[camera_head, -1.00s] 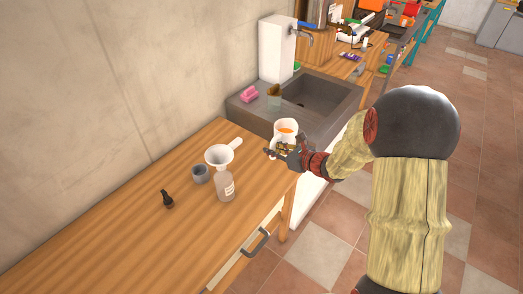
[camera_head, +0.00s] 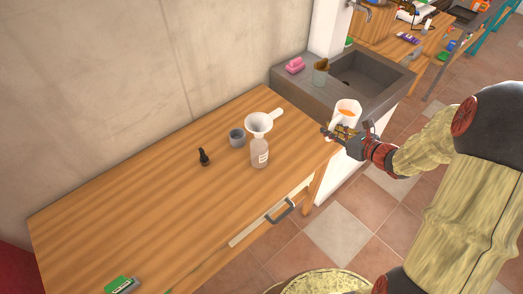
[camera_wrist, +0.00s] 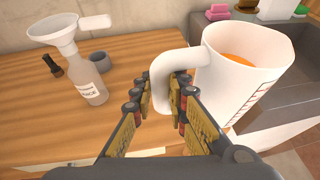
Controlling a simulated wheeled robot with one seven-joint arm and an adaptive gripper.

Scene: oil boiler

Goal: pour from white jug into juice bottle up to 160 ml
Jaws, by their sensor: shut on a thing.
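The white jug (camera_head: 345,113) has red marks on its side and orange liquid inside. It also shows large in the wrist view (camera_wrist: 245,75). My gripper (camera_head: 343,133) is shut on the jug's handle and holds it, slightly tilted in the picture, by the table's right end near the sink. The juice bottle (camera_head: 260,153) stands upright on the table to the left of my gripper, with a white funnel (camera_head: 259,123) in its neck. The bottle's label shows in the wrist view (camera_wrist: 88,86). The liquid level in the bottle cannot be made out.
The table's left part is mostly clear.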

